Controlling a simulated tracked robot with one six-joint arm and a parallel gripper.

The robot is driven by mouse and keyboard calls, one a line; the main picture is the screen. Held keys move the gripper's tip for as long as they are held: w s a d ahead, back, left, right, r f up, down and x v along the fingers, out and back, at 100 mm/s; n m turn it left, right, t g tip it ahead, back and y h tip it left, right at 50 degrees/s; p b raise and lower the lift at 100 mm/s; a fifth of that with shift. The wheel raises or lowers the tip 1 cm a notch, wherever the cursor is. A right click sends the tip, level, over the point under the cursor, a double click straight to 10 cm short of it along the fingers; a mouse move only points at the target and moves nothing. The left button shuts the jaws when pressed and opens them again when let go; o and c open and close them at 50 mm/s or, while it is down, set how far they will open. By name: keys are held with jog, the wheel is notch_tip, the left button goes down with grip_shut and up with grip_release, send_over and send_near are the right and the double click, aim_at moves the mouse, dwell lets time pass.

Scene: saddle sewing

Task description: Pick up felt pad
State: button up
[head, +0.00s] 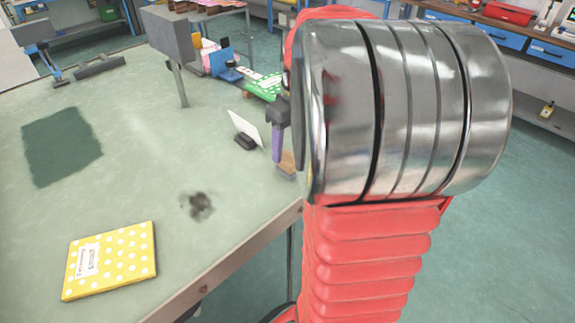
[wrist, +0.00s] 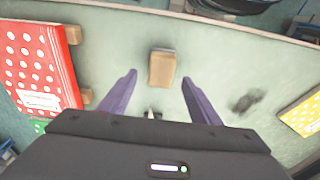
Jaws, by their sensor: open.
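In the head view a brown piece of the pad (head: 288,162) shows beside my arm, close to a purple finger of my gripper (head: 277,145). The rest of it is hidden by my arm. I cannot tell the height of the fingertips above it.
A white card in a dark stand (head: 245,132) is left of the gripper. A yellow dotted booklet (head: 110,261) lies front left, with a dark smudge (head: 197,206) nearby. A red dotted booklet (wrist: 38,65) is left in the wrist view. A grey box on a post (head: 168,33) stands behind.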

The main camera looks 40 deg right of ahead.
aim_at(288, 157)
jog(key=shift+w+a+f, duration=0.1)
jog(key=shift+f, duration=2.2)
jog(key=shift+c, duration=0.5)
jog(key=c, duration=1.1)
